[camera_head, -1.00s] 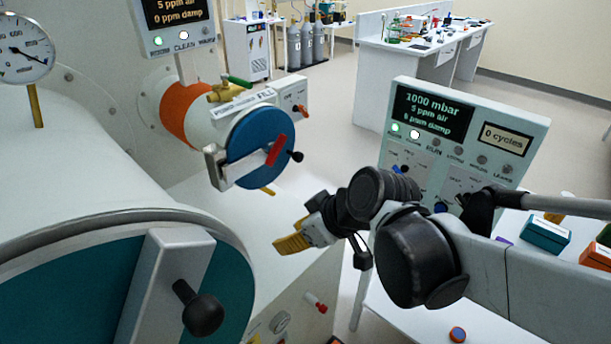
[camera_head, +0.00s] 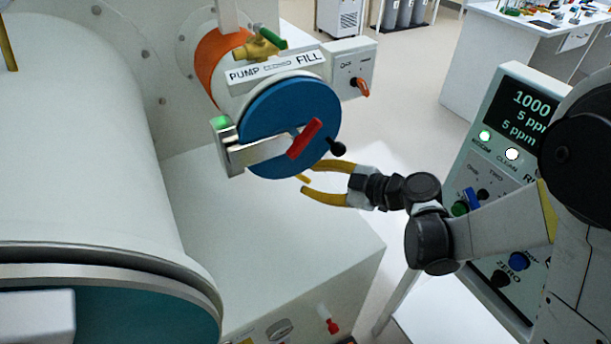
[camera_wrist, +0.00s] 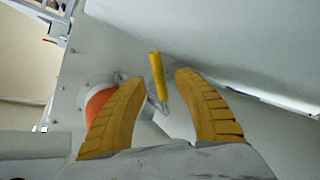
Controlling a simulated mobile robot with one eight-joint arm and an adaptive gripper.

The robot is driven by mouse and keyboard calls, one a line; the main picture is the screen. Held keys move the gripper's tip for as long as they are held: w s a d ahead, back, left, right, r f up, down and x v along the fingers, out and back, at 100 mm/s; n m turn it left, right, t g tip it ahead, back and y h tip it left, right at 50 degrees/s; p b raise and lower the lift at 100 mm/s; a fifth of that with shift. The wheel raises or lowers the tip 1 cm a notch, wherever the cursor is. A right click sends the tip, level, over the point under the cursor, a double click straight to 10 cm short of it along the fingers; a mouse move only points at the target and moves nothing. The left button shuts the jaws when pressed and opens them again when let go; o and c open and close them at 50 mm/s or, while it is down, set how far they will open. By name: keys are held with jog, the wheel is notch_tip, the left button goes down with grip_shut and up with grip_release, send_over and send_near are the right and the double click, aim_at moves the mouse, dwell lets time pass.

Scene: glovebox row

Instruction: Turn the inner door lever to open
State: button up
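In the wrist view the yellow lever (camera_wrist: 157,75) stands between my fingertips, with a gap visible on both sides. I take it for the inner door lever, but no label confirms this. The wrist view also shows my gripper (camera_wrist: 156,78) open and empty. Contact cannot be told.
The blue door carries a red handle (camera_head: 304,139) and a black knob (camera_head: 337,149) close above my gripper. A PUMP/FILL valve (camera_head: 260,48) sits above. A large teal door (camera_head: 130,315) is near left. A control panel (camera_head: 505,150) stands right.

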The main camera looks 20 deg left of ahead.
aim_at(303, 177)
jog(key=shift+b+x, duration=0.45)
jog(key=shift+x, duration=1.5)
jog(key=shift+w, duration=0.1)
grip_shut()
